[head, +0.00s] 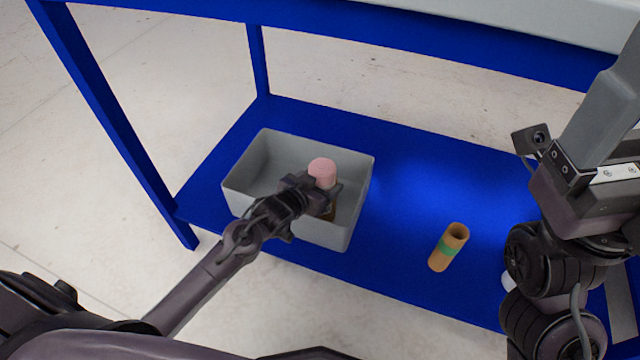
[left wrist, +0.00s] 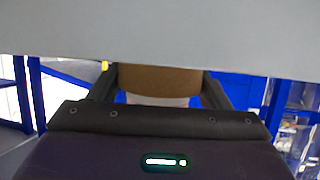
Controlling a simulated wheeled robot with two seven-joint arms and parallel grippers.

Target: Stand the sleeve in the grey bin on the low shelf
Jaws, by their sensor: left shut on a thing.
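My left gripper (head: 322,190) is shut on a brown sleeve (head: 331,210) with a pink foam top (head: 321,172). It holds the sleeve roughly upright inside the grey bin (head: 240,197), toward the bin's right side. The bin stands on the blue low shelf (head: 410,160). The sleeve's lower end is hidden, so I cannot tell whether it touches the bin floor. In the left wrist view the brown sleeve (left wrist: 158,79) sits between both fingers, and a grey surface (left wrist: 160,30) fills the top. My right gripper (head: 600,150) is partly seen at the right; its jaws are unclear.
An open tan tube (head: 448,248) with a green band is on the shelf right of the bin. A small white thing (head: 508,282) shows beside my right arm. A blue table leg (head: 120,125) rises at the left. The shelf between bin and tube is clear.

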